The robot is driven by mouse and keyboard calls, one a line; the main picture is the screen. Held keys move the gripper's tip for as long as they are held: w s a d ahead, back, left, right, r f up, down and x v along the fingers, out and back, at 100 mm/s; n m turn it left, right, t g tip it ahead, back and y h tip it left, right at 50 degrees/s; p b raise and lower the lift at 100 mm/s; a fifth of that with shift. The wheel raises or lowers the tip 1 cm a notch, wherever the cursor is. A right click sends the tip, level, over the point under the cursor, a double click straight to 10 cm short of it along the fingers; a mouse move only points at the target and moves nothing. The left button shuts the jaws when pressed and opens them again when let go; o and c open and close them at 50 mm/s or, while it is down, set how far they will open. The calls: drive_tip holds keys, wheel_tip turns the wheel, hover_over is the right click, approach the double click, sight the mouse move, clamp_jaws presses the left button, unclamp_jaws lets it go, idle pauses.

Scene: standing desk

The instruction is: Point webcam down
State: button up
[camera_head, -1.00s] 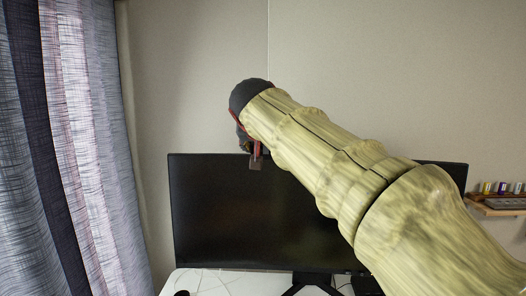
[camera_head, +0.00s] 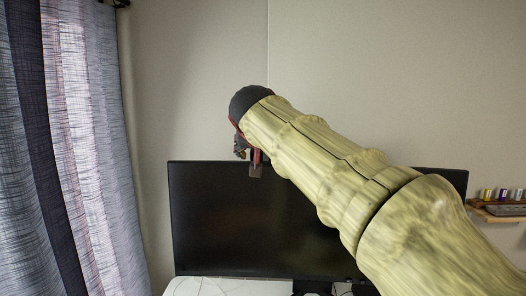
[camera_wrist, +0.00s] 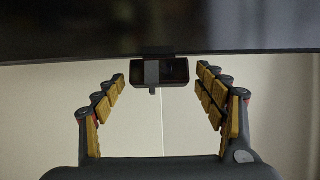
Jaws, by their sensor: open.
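The webcam (camera_wrist: 160,71) is a small black box clipped to the monitor's edge. In the wrist view the monitor is at the top, so the picture appears upside down. My gripper (camera_wrist: 161,75) is open, with yellow-padded fingers on both sides of the webcam and clear gaps between. Contact is not visible. In the head view my gripper (camera_head: 241,147) is mostly hidden behind my wrist, just above the monitor's top edge. The webcam's clip (camera_head: 256,171) hangs over the front of the screen there; the webcam body is largely hidden.
The wide black monitor (camera_head: 215,215) stands on a white desk (camera_head: 215,287). My arm covers its right part. A curtain (camera_head: 75,150) hangs at the left, and a small wall shelf (camera_head: 495,216) is at the right. The wall above the monitor is bare.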

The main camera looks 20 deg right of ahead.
drive_tip(key=v, duration=1.1)
drive_tip(key=shift+s+r, duration=0.2)
drive_tip(key=shift+s, duration=0.15)
drive_tip(key=shift+a, duration=0.1)
